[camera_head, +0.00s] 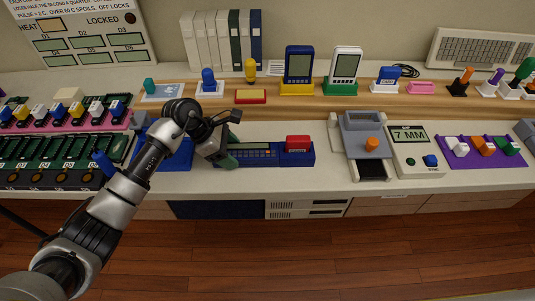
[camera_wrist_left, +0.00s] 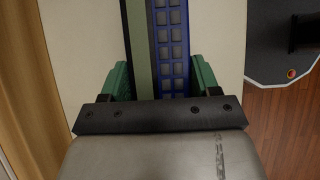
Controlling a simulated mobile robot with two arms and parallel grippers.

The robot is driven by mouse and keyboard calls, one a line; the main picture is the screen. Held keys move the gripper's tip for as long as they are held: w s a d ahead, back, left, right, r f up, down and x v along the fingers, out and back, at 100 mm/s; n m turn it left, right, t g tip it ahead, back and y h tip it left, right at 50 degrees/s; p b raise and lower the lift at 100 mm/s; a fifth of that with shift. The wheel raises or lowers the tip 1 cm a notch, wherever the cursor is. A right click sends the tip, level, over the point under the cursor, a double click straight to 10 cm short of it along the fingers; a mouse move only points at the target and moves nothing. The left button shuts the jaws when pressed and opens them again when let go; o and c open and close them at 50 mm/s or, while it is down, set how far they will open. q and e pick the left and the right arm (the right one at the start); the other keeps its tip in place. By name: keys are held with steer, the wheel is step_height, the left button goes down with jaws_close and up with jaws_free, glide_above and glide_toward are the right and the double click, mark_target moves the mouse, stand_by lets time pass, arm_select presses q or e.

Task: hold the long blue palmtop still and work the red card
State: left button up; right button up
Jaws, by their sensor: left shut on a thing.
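The long blue palmtop (camera_head: 255,154) lies on the white counter near its front edge. Its screen strip and keys face up, and its left end is partly hidden by my left gripper. The red card (camera_head: 298,143) stands at the palmtop's right end. My left gripper (camera_head: 229,150) is at the palmtop's left end, with green fingers. In the left wrist view the palmtop (camera_wrist_left: 171,50) runs between the two fingers of my left gripper (camera_wrist_left: 160,82), which is shut on it. The red card does not show in that view. My right gripper is not in view.
A grey device with an orange knob (camera_head: 371,144) and a white box reading 7 MM (camera_head: 415,150) stand to the right. Behind runs a wooden shelf (camera_head: 300,113) with handhelds on stands. Bare counter lies in front of the palmtop.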

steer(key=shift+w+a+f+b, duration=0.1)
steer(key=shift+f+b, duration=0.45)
steer(key=shift+b, duration=0.05)
stand_by(1.8)
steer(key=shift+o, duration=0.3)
